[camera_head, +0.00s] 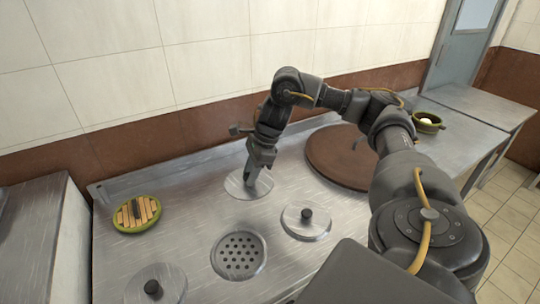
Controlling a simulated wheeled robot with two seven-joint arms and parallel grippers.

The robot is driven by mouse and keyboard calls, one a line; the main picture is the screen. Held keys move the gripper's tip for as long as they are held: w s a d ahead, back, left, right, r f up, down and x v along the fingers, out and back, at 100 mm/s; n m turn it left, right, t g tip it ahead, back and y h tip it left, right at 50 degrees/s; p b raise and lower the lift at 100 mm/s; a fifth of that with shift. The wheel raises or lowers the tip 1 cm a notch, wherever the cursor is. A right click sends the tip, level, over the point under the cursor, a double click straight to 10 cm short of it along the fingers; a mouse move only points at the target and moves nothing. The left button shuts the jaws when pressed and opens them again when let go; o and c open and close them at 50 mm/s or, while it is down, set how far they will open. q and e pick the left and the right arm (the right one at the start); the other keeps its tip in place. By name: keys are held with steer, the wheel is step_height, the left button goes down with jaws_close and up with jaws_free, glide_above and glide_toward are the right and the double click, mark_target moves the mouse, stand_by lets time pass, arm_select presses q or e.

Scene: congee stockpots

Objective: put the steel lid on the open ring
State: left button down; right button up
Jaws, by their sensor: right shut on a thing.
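My right gripper (250,181) reaches down at the back middle of the steel stove top and is shut on a round steel lid (262,188). The fingers hide the lid's knob. The lid looks flat and level; I cannot tell whether it touches the surface or hangs just above it. The open ring (238,255), with a dark perforated grate in it, is in front of the gripper, nearer to me and uncovered. My left gripper is not in view.
Steel lids with black knobs sit at the right (306,230) and front left (165,296) of the ring. A large brown round cover (325,160) lies at the back right. A green-rimmed round slatted thing (136,213) is at the left. A bowl (428,127) stands far right.

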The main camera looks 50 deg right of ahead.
steer(key=s+a+n+g, duration=0.1)
steer(key=a+n+g, duration=0.1)
steer(key=a+n, duration=0.5)
steer(key=s+a+f+n+g, duration=0.1)
steer(key=s+a+n+g, duration=0.1)
steer(key=a+n, duration=0.5)
steer(key=shift+s+a+g+h, duration=0.3)
steer(key=shift+a+g, duration=0.3)
steer(key=shift+a, duration=2.6)
